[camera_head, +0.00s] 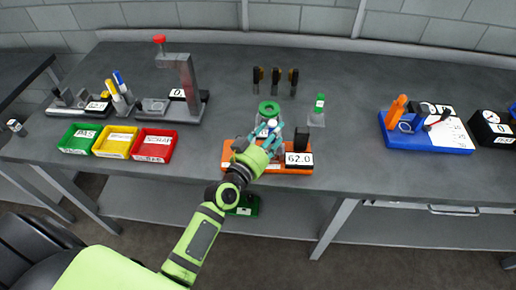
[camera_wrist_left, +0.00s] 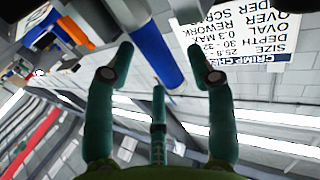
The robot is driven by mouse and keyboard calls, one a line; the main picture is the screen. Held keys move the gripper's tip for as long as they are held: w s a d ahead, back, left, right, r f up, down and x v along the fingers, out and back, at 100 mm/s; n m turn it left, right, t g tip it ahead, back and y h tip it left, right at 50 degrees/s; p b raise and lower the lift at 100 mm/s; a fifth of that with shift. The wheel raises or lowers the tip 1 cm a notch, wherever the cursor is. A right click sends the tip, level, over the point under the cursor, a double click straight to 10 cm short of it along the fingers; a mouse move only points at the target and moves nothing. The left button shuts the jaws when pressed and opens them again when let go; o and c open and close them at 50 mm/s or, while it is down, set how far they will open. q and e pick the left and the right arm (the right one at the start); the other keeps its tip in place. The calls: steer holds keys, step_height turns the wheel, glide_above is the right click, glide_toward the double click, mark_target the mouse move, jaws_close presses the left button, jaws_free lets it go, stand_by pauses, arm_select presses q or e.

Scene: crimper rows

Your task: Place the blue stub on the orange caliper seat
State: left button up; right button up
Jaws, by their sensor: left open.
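The orange caliper seat (camera_head: 228,156) lies near the front edge of the bench, with a display reading 62.0 at its right end. My left gripper (camera_head: 268,131) is over the seat in the head view and hides its middle. Its teal fingers are spread; they also show in the left wrist view (camera_wrist_left: 160,75), with no object clearly gripped. A blue cylinder (camera_wrist_left: 168,62) with a pale end shows beyond the fingers in the wrist view; I cannot tell whether it is the blue stub. No blue stub is clear in the head view. My right gripper is not in view.
Green (camera_head: 79,140), yellow (camera_head: 115,142) and red (camera_head: 154,145) bins stand at left. A green ring-shaped thing (camera_head: 268,108) is just behind my gripper, and a green-capped bottle (camera_head: 317,112) right of it. A blue tray (camera_head: 430,142) lies at right. Bare bench lies between bottle and tray.

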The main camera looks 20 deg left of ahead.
arm_select(q)
steer(key=s+a+b, duration=0.2)
steer(key=s, duration=0.8)
steer(key=shift+s, duration=0.2)
